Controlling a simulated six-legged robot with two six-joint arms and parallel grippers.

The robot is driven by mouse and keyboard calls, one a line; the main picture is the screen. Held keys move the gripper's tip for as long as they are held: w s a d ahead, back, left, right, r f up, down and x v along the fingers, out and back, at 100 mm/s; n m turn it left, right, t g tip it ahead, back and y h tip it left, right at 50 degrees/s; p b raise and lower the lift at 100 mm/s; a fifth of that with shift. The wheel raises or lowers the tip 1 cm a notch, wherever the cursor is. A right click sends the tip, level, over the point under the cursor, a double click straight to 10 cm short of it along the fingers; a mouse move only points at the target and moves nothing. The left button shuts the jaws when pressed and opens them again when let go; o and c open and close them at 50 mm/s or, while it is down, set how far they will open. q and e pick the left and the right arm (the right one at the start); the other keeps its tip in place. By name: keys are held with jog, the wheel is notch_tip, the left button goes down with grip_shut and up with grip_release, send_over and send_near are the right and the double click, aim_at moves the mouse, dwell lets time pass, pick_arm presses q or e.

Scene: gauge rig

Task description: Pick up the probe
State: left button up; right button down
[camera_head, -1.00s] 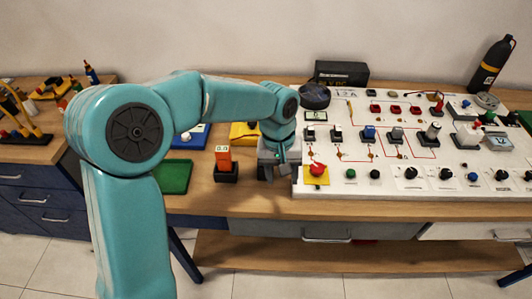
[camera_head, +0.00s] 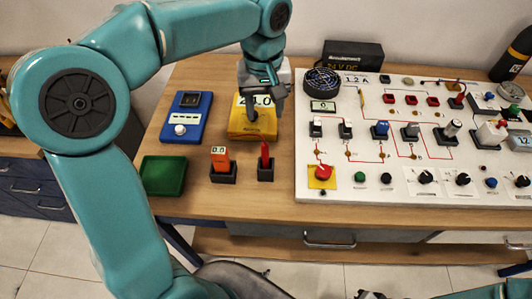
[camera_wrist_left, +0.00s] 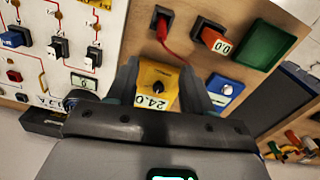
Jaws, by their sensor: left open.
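The probe is a thin red piece (camera_head: 265,155) standing upright in a small black holder (camera_head: 265,173) on the wooden bench, left of the white panel. It also shows in the left wrist view as a red probe (camera_wrist_left: 163,28) with a thin lead. My left gripper (camera_head: 258,95) is open and empty, over the yellow meter (camera_head: 252,121), behind the probe. In the left wrist view the spread fingers of the left gripper (camera_wrist_left: 159,70) frame the yellow meter, with the probe beyond them.
An orange tester (camera_head: 220,157) stands in its black holder just left of the probe. A green tray (camera_head: 163,176) and a blue meter (camera_head: 187,117) lie farther left. The white panel (camera_head: 335,190) with switches and knobs fills the right. Bare bench lies in front of the probe.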

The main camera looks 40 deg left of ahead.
aim_at(265, 145)
pick_arm(q)
notch_tip(265, 145, down, 9)
jog(key=shift+s+f, duration=0.1)
jog(key=shift+s, duration=0.05)
jog(key=shift+s+d+f, duration=0.2)
jog(key=shift+s+f, duration=0.05)
jog(key=shift+f, duration=0.15)
jog(key=f, duration=0.4)
jog(key=shift+w+a+p, duration=0.1)
jog(key=shift+w+p, duration=0.1)
jog(key=shift+p, duration=0.2)
jog(key=shift+f, duration=0.5)
jog(key=shift+s, duration=0.1)
grip_shut()
